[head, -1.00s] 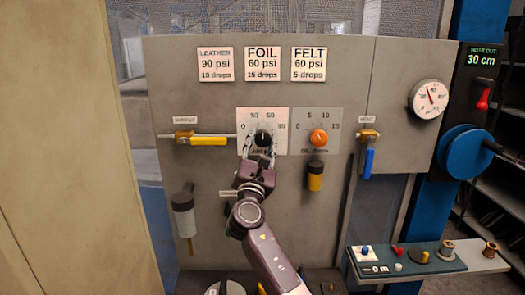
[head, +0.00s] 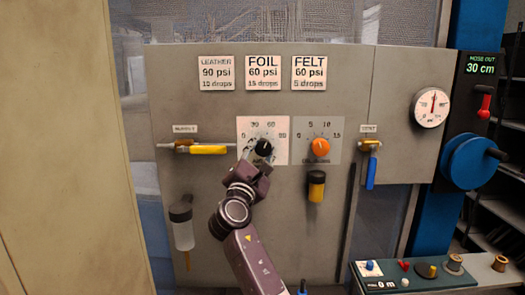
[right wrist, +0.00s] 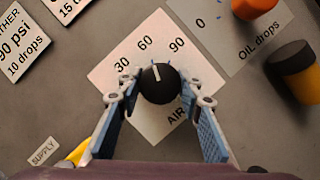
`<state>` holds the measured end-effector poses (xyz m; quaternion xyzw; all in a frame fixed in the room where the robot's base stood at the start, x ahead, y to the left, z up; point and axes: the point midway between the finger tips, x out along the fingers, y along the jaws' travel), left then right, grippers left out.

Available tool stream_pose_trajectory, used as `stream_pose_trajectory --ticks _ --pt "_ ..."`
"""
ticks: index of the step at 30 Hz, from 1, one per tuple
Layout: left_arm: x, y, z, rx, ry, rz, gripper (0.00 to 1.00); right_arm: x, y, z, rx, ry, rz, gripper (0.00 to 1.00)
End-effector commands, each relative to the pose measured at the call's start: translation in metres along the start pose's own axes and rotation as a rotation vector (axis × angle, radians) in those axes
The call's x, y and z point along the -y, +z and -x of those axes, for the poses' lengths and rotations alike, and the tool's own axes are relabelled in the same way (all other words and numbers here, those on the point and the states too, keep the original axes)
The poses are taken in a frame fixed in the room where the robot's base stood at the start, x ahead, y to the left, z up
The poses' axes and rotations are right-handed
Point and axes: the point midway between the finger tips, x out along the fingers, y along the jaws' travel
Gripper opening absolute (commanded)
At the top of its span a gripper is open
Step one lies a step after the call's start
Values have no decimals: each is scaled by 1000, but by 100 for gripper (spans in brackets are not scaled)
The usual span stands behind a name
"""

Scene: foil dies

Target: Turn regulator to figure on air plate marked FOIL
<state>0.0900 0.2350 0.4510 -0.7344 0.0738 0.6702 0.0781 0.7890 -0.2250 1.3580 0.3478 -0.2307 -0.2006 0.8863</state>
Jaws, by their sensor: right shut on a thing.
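The black air regulator knob (head: 263,148) sits on a white dial plate (head: 246,124) on the grey panel. In the right wrist view the knob (right wrist: 160,84) carries a white pointer line aimed up, close to the 60 mark. My right gripper (head: 258,160) reaches up from below. In the right wrist view its two fingers (right wrist: 159,88) are closed on both sides of the knob. The plate marked FOIL (head: 263,73) reads 60 psi, 15 drops, above the dial. My left gripper is not in view.
An orange oil knob (head: 321,147) is right of the regulator. A yellow supply lever (head: 208,149) is at left and a blue vent lever (head: 371,173) at right. A round gauge (head: 431,107) has its needle nearly upright. LEATHER (head: 216,73) and FELT (head: 309,73) plates flank FOIL.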

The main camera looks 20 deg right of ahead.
Motion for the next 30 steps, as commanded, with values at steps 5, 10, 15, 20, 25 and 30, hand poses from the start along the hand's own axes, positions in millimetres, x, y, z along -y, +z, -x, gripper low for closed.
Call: stream_pose_trajectory --ticks 5,10,15,20,25,30 --pt "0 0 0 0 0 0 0 1 -1 0 -1 -1 1 36" --pt "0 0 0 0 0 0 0 1 -1 0 -1 0 2 51" --pt "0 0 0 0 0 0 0 0 0 0 0 0 2 51" --pt "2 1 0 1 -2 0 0 0 -1 4 -1 1 2 51" --pt "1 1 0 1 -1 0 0 0 -1 26 -2 1 0 51" --pt "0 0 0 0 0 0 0 1 -2 63 -4 0 0 51"
